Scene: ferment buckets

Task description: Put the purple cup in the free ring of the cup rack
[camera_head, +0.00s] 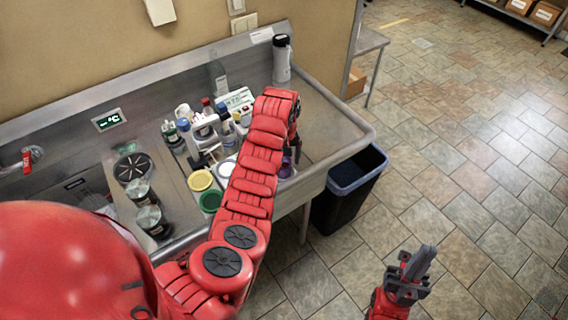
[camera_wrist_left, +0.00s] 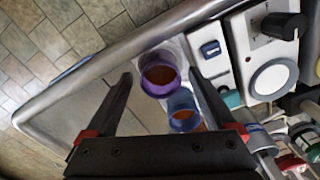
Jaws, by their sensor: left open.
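The purple cup (camera_wrist_left: 160,74) shows from above in the left wrist view, round, with a brownish inside. It lies between the spread fingertips of my open left gripper (camera_wrist_left: 160,76), with gaps at both sides. A blue cup (camera_wrist_left: 184,108) is close beside it, nearer the palm. In the head view, a purple rim (camera_head: 287,168) shows just below my left gripper (camera_head: 293,140), partly hidden by my arm. I cannot make out the cup rack or its free ring. My right gripper (camera_head: 412,266) is over the floor, away from the counter; its jaw gap is unclear.
A white device with a black knob (camera_wrist_left: 283,25) stands right of the cups. Several bottles (camera_head: 205,125) crowd the counter left of my arm, with a yellow lid (camera_head: 200,180) and a green lid (camera_head: 210,201). The counter's right end (camera_head: 325,115) is clear. A black bin (camera_head: 350,190) stands below.

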